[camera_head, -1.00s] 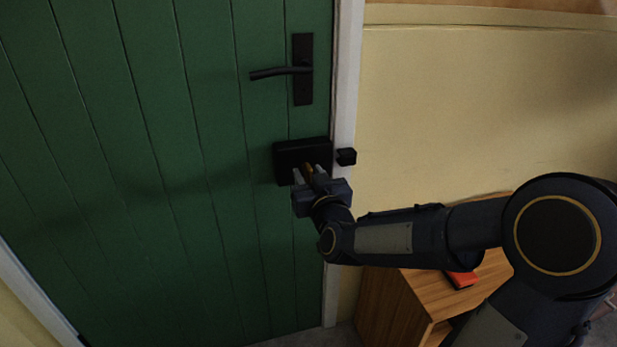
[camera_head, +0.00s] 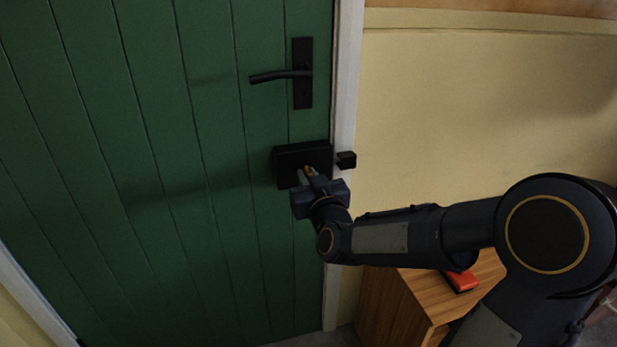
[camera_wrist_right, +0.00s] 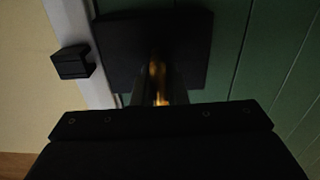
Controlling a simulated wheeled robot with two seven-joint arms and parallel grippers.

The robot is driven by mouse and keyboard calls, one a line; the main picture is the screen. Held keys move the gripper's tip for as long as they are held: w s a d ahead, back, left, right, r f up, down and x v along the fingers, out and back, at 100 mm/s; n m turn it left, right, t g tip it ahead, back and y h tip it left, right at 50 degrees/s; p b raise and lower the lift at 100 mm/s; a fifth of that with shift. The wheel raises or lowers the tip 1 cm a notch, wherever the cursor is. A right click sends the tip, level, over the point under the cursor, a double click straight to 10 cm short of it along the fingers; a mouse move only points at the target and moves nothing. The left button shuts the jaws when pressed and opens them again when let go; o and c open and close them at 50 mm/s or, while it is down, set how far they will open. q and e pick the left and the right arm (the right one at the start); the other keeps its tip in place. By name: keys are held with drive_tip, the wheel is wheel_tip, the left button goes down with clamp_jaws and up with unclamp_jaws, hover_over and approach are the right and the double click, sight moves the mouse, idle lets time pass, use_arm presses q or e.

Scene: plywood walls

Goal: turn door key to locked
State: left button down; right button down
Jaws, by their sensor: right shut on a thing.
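A green plank door (camera_head: 225,215) carries a black lock box (camera_head: 290,160) below its handle. A small brass-coloured key (camera_head: 309,171) shows at the front of the lock box. My right gripper (camera_head: 308,178) is at the lock box, its fingers shut on the key. In the right wrist view, the key (camera_wrist_right: 159,85) glows orange between the two dark fingers, in front of the lock box (camera_wrist_right: 185,40). The fingers cover much of the key, and its turn angle is hard to tell. My left gripper is not in view.
A black lever handle (camera_head: 282,75) sits above the lock box. A black catch block (camera_head: 346,160) is on the white door frame (camera_head: 345,100). A wooden cabinet (camera_head: 385,300) with a red object (camera_head: 461,281) stands below my right arm. The cream wall is bare.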

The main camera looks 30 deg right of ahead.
drive_tip(key=n+p, duration=0.1)
drive_tip(key=n, duration=0.3)
drive_tip(key=shift+a, duration=0.1)
drive_tip(key=n+p, duration=0.2)
drive_tip(key=n, duration=0.2)
drive_tip(key=shift+a+n, duration=0.1)
drive_tip(key=shift+n, duration=0.2)
drive_tip(key=n+p, duration=0.1)
drive_tip(key=n, duration=0.3)
drive_tip(key=shift+f+n, duration=0.1)
drive_tip(key=shift+n, duration=0.2)
drive_tip(key=n+p, duration=0.1)
drive_tip(key=n, duration=0.3)
drive_tip(key=shift+f, duration=0.15)
drive_tip(key=shift+n, duration=0.3)
drive_tip(key=c, duration=1.4)
unclamp_jaws()
drive_tip(key=shift+c, duration=0.2)
